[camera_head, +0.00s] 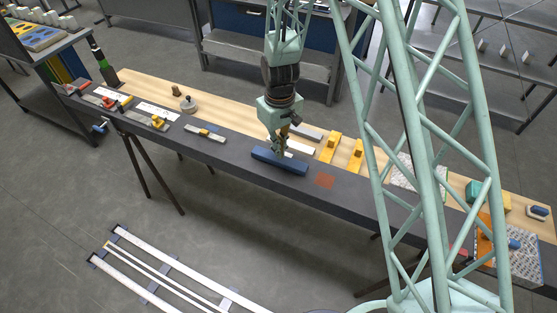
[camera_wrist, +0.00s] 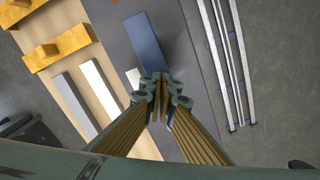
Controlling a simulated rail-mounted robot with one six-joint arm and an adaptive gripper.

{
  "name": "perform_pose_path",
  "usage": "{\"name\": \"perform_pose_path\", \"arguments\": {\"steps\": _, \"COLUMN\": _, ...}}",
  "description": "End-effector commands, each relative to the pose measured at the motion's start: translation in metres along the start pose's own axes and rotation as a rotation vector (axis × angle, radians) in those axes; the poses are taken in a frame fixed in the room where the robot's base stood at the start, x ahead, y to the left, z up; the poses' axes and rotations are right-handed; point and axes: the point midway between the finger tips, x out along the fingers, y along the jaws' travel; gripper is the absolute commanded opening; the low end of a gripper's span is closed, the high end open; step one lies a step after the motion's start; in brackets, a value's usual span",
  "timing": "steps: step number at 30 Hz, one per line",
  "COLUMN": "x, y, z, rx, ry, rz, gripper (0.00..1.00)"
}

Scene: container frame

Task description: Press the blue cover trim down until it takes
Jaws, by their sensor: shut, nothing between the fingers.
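The blue cover trim (camera_head: 279,161) is a long blue bar lying on the dark front strip of the bench. In the wrist view it shows as a blue bar (camera_wrist: 147,42) reaching from the top down to my fingertips. My gripper (camera_head: 281,151) is shut and empty, pointing down at the trim's far long side in the head view. In the wrist view my closed fingertips (camera_wrist: 160,88) overlap the near end of the trim. I cannot tell whether they touch it. The trim's underside and what lies beneath it are hidden.
Yellow blocks (camera_head: 328,149), a white bar (camera_head: 300,147) and a grey bar (camera_head: 305,132) lie behind the trim on the wooden strip. An orange-red patch (camera_head: 325,181) is to its right. A small tool (camera_head: 205,134) lies to the left. Rails (camera_head: 160,267) stand on the floor in front.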

Motion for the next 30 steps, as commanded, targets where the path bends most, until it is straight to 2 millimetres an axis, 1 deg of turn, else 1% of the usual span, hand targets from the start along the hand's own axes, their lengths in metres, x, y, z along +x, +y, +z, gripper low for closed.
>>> {"name": "perform_pose_path", "arguments": {"steps": 30, "x": 0.013, "y": 0.0, "z": 0.0, "rx": 0.0, "ry": 0.0, "rz": 0.0, "gripper": 0.0}}
